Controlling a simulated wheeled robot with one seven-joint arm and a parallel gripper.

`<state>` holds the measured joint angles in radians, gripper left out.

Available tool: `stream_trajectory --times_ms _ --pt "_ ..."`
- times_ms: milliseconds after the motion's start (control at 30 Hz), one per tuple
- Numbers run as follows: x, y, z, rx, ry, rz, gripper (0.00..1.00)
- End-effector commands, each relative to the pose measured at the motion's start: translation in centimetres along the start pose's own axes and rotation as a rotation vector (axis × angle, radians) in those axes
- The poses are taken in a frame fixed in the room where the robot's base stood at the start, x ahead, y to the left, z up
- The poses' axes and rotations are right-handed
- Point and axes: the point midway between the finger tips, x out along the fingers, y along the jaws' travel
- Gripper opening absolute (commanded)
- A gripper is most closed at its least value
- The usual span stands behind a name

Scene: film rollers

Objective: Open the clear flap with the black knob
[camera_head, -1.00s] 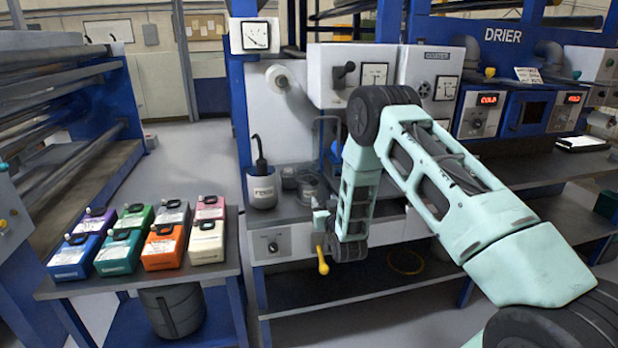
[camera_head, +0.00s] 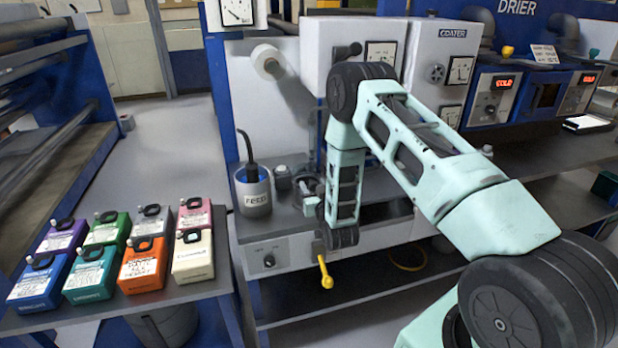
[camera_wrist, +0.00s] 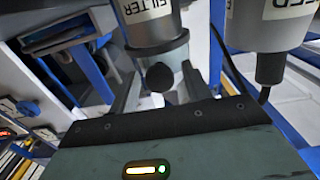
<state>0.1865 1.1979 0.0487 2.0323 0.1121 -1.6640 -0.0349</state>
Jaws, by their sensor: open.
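A round black knob (camera_wrist: 160,78) shows in the wrist view, in front of a grey cylinder labelled FILTER (camera_wrist: 152,28). My gripper (camera_wrist: 161,90) is open, with one finger on each side of the knob in that view. I cannot tell whether the fingers touch it. The knob cannot be made out there.
The FEED pot (camera_head: 254,192) stands left of my gripper; it also shows in the wrist view (camera_wrist: 280,30). A yellow handle (camera_head: 325,272) hangs below the bench front. Several coloured boxes (camera_head: 140,265) sit on the left table. Floor (camera_head: 170,140) is open behind them.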

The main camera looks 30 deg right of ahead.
Motion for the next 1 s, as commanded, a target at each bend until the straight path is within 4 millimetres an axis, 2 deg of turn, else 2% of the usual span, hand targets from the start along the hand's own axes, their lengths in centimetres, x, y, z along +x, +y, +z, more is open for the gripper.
stream_trajectory --times_ms 367,400,567,833,1000 --pt "-0.2 0.0 0.0 0.0 0.0 0.0 0.48" --pt "-0.2 0.0 0.0 0.0 0.0 0.0 0.45" --pt "-0.2 0.0 0.0 0.0 0.0 0.0 0.01" --pt "-0.1 0.0 -0.4 0.0 -0.017 0.0 0.0" --pt "0.1 0.0 -1.6 0.0 -0.077 -0.001 0.0"
